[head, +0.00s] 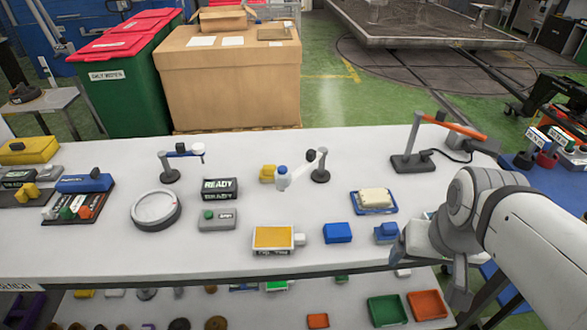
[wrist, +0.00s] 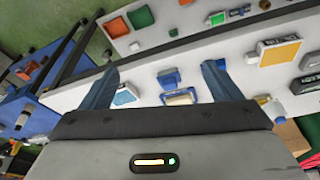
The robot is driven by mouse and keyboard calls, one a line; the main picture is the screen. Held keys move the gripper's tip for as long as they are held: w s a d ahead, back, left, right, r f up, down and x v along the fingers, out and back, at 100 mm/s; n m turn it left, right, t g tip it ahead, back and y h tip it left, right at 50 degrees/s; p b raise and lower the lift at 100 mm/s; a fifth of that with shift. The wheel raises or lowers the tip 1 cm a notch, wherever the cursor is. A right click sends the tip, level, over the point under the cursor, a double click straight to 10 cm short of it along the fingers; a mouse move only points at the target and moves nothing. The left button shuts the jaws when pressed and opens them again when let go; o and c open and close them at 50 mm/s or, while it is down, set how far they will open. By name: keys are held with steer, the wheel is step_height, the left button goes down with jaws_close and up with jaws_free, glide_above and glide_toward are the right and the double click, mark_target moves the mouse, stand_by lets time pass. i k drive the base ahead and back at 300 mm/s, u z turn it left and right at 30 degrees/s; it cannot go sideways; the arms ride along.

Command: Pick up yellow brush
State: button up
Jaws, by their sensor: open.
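No object is clearly recognisable as a yellow brush. A small yellow object (head: 267,173) lies beside a white bottle with a blue cap (head: 282,177) in the middle of the table; it is too small to name. Another small yellow item (head: 27,193) is at the far left, near a larger yellow case (head: 28,150). My gripper (wrist: 160,70) is open and empty above the right part of the table. A blue block (wrist: 168,78) and a blue tray with a cream block (wrist: 180,98) appear between its fingers in the wrist view.
The white table (head: 105,250) also holds a round dial (head: 156,209), a READY sign (head: 220,188), a yellow-faced box (head: 273,238) and a lamp-like stand with an orange arm (head: 410,160). A lower shelf in front carries green and orange bins (head: 427,305). Free table surface lies at front left.

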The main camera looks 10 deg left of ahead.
mark_target(266, 175)
steer(key=z, duration=0.6)
steer(key=k, duration=1.1)
steer(key=u, duration=1.1)
steer(key=i, duration=1.5)
